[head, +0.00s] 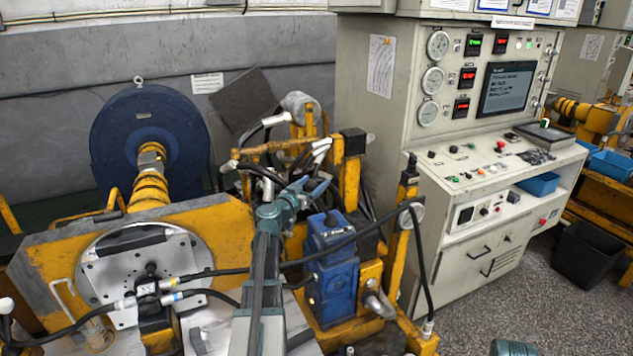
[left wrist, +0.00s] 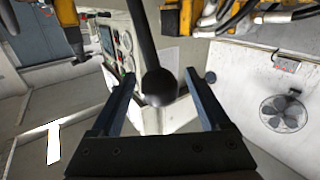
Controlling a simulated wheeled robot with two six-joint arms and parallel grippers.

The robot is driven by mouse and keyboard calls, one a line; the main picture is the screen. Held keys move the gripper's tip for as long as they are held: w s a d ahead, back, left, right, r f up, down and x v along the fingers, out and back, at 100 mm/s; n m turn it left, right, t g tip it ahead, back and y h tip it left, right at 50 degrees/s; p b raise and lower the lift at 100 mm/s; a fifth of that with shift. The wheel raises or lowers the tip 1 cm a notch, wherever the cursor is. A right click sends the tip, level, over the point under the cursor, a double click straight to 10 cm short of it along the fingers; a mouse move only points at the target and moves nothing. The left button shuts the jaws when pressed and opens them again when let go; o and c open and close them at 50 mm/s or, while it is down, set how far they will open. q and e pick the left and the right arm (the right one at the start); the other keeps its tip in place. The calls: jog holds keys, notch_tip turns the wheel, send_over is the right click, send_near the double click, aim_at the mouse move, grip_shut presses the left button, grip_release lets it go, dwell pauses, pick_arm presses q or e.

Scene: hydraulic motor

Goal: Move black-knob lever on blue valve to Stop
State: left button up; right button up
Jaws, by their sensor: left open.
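The blue valve (head: 332,262) stands upright on the yellow frame in the middle of the head view. My left gripper (head: 306,188) is just above and left of the valve's top in that view, with its jaws open. In the left wrist view, the lever's round black knob (left wrist: 159,87) sits between the two open fingers of the left gripper (left wrist: 148,72), with a gap on both sides. The lever's dark rod (left wrist: 142,30) runs up from the knob. In the head view I cannot clearly make out the lever or any Stop marking.
Yellow frame posts (head: 405,235) and black hoses (head: 350,238) are close around the valve. A large blue wheel (head: 145,135) is at the back left. A control cabinet (head: 475,185) with gauges stands to the right. Grey floor is open in front of it.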

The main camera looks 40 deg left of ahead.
pick_arm(q)
jog(key=shift+w+a, duration=0.15)
jog(key=shift+w, duration=0.95)
jog(key=shift+c, duration=0.2)
grip_shut()
